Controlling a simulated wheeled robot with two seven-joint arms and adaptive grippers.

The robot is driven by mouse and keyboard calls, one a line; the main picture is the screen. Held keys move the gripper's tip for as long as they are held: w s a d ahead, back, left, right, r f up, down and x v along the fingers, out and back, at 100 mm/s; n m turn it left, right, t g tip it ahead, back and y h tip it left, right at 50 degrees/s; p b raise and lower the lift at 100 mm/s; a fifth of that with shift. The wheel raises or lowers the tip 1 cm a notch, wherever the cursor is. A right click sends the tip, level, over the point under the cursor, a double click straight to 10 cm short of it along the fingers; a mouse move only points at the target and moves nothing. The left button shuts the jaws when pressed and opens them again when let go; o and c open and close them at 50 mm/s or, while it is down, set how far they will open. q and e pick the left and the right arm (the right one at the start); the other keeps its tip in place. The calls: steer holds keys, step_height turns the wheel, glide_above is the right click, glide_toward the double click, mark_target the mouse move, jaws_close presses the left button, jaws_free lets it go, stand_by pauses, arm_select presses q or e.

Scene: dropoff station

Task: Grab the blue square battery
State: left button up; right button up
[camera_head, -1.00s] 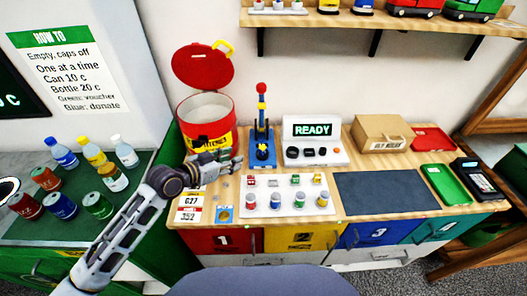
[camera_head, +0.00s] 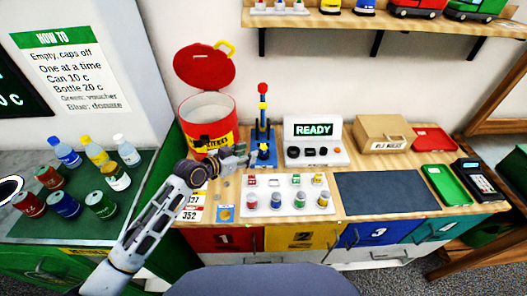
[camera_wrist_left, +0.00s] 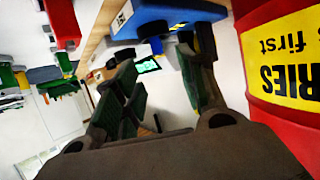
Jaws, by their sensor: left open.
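A white tray (camera_head: 262,209) on the wooden counter holds two rows of small coloured batteries. My left gripper (camera_head: 244,152) is open and empty, above the counter between the red bin and the blue-based stand, behind and left of the tray. Its spread fingers show in the left wrist view (camera_wrist_left: 160,85). My right gripper is not in view.
The red bin (camera_head: 205,108), its lid raised, stands close to my left gripper. The blue stand (camera_head: 262,153) with its upright post is just beside the gripper. A READY console (camera_head: 315,156) stands behind the tray. A dark mat (camera_head: 380,192) to the right is clear.

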mark_target(261, 149)
arm_select(q)
steer(key=shift+x, duration=0.95)
steer(key=shift+d, duration=0.1)
steer(key=shift+p+x, duration=0.7)
steer(key=shift+x, duration=1.8)
jaws_close()
